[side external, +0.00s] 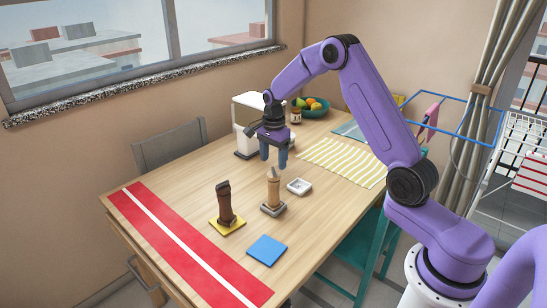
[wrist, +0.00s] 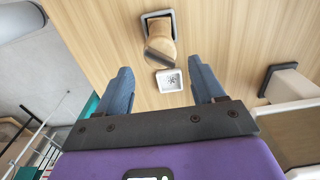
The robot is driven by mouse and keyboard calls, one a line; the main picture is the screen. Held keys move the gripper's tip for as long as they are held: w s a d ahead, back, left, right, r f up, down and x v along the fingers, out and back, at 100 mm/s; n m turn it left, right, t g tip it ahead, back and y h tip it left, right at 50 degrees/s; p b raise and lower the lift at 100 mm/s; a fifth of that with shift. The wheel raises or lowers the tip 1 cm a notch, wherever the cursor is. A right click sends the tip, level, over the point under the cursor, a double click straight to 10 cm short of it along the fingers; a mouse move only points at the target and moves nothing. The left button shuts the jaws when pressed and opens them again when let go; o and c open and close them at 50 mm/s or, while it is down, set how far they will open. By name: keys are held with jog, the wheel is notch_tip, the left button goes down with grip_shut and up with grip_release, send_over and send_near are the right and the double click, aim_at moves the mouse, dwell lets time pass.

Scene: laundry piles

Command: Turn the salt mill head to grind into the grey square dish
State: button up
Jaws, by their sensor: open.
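A light wooden mill (side external: 273,188) stands upright on a dark grey square base or dish (side external: 263,209); I cannot tell which. In the wrist view the mill (wrist: 158,42) shows from above, its head end nearest my fingers. A small pale square dish (side external: 299,187) sits beside it; it also shows in the wrist view (wrist: 160,87) with a small pattern inside. A dark brown mill (side external: 225,204) stands to the left on a yellow square. My gripper (side external: 274,163) is open and empty, pointing down above the light mill, apart from it.
A blue square (side external: 267,250) and a red runner with a white stripe (side external: 185,245) lie at the front. A white appliance (side external: 246,112), a jar and a fruit bowl (side external: 313,112) stand at the back. A yellow striped cloth (side external: 343,161) lies right. A chair (side external: 170,145) is behind.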

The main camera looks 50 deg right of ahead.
aim_at(273, 169)
jog(key=shift+f, duration=3.5)
jog(key=shift+c, duration=0.3)
jog(key=c, duration=0.6)
jog(key=m, duration=0.3)
jog(key=shift+m, duration=0.4)
jog(key=m, duration=0.4)
jog(key=o, duration=0.7)
jog(key=shift+c, duration=0.2)
jog(key=shift+r, duration=0.1)
